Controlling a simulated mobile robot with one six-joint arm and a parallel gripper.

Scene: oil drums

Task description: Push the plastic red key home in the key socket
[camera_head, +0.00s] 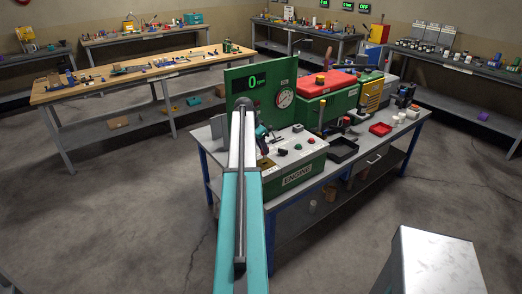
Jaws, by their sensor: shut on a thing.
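The green engine bench unit (297,178), labelled ENGINE, stands on the near grey table with a pale sloping control panel on top. My gripper (265,150) is small in the view, just beyond the end of my arm, low over the panel's left part. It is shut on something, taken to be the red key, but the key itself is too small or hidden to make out. A brownish plate (266,163) lies on the panel just below the gripper. I cannot tell whether this is the key socket, or how deep the key sits.
A green upright board (262,85) with a display reading 0 and a round gauge (284,97) rises behind the panel. Open floor surrounds the table.

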